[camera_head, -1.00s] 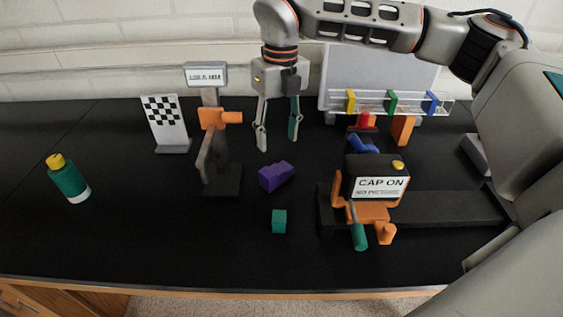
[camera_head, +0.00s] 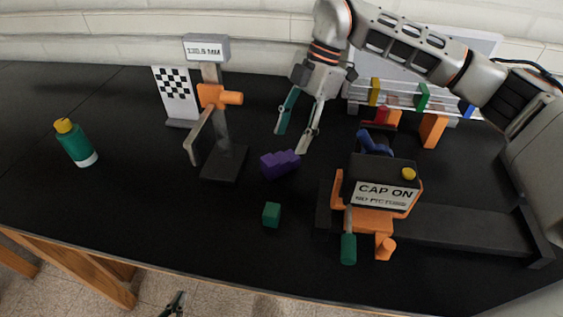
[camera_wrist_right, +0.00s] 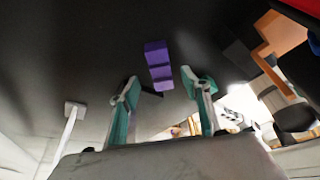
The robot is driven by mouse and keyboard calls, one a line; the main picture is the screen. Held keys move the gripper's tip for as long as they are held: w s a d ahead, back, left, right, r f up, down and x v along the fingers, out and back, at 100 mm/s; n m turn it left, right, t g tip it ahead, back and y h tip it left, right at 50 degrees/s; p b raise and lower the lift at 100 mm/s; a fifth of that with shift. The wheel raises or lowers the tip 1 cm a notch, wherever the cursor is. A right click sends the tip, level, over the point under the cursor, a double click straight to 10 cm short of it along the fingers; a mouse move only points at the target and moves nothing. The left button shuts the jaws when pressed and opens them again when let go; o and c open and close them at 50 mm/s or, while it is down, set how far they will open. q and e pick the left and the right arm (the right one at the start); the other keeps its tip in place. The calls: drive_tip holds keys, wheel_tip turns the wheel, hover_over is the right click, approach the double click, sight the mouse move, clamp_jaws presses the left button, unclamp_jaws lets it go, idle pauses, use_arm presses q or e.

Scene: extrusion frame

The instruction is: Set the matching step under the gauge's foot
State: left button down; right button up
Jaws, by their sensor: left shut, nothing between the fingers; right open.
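The purple stepped block (camera_head: 280,163) lies on the black bench, right of the gauge's base. It also shows in the right wrist view (camera_wrist_right: 158,65), ahead of the fingers. The gauge (camera_head: 214,92) stands upright with a small display, an orange slider and a dark base; a grey bar hangs tilted at its front left. My right gripper (camera_head: 296,128) is open and empty, angled down just above and behind the purple block; its fingers also show in the wrist view (camera_wrist_right: 168,92). My left gripper (camera_head: 174,304) is shut and empty below the bench's front edge, mostly out of frame.
A green cube (camera_head: 271,214) lies in front of the purple block. The orange and black "CAP ON" device (camera_head: 384,190) stands to the right. A checkered board (camera_head: 176,92) is behind the gauge, and a green bottle (camera_head: 76,143) stands at left. Bench between bottle and gauge is clear.

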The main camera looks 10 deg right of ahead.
sight(284, 156)
drive_tip(key=shift+p+x, duration=0.45)
drive_tip(key=shift+x, duration=2.25)
drive_tip(key=c, duration=1.2)
clamp_jaws()
drive_tip(key=shift+r, duration=0.1)
